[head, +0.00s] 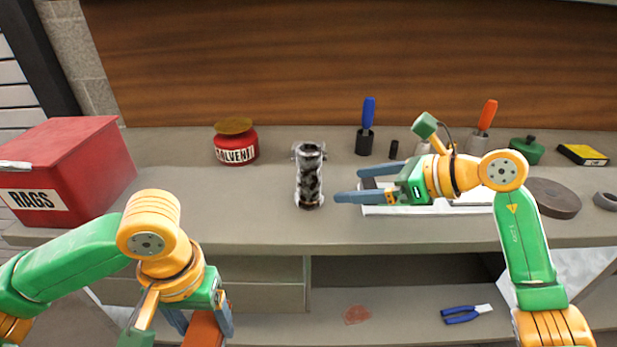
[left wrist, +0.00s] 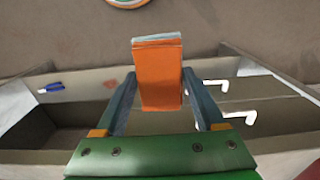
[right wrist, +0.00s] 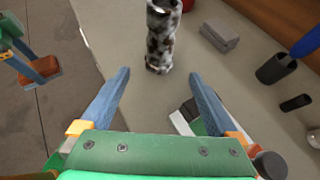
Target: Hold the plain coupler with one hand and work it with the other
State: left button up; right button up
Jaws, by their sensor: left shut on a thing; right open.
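A mottled black-and-white metal cylinder (head: 309,178), seemingly the plain coupler, stands upright on the grey bench. It also shows in the right wrist view (right wrist: 161,35). My right gripper (head: 352,184) is open and empty to the right of it. Its fingers point at the cylinder, and a gap shows between them. My left gripper (head: 202,312) is shut on an orange block (left wrist: 157,78) with a pale layer at its far end. It is low, in front of the bench edge and away from the cylinder. The block's lower part is cut off in the head view.
A red rags box (head: 70,165) stands at the left, and a red solvent pot (head: 235,143) behind. A white-edged tray (head: 400,209) lies under my right gripper. A dark holder with a blue-handled tool (head: 369,112) stands behind. Blue-handled pliers (head: 465,314) lie on the lower shelf.

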aim_at(319, 190)
jog(key=shift+s+d+r, duration=0.15)
jog(key=shift+d+r, duration=0.05)
jog(key=shift+d, duration=0.05)
jog(key=shift+c, duration=0.3)
